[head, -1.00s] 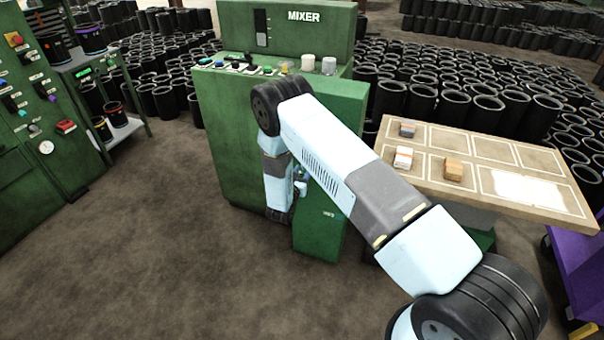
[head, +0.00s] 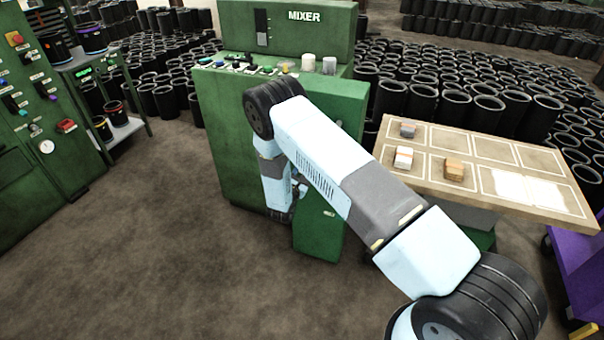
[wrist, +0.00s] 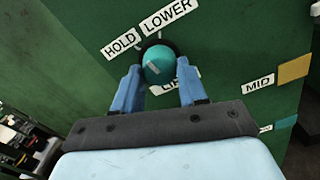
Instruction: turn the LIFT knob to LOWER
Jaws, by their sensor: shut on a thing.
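The LIFT knob (wrist: 158,65) is a round teal cap with a short grey mark, on a black collar set in a green panel. My gripper (wrist: 160,76) is shut on it in the wrist view, with one blue finger on each side. The HOLD label (wrist: 121,44) is at the knob's upper left and the LOWER label (wrist: 168,16) is above it. The label below the knob is partly hidden by the knob and fingers. The grey mark slants, and I cannot tell which label it points to. In the head view my arm hides the knob.
The MID label (wrist: 258,84) and a tan plate (wrist: 293,69) are to the right on the panel. In the head view the green mixer (head: 228,130) stands behind my arm. A table (head: 520,156) with several small blocks is at the right. Black sleeves crowd the back.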

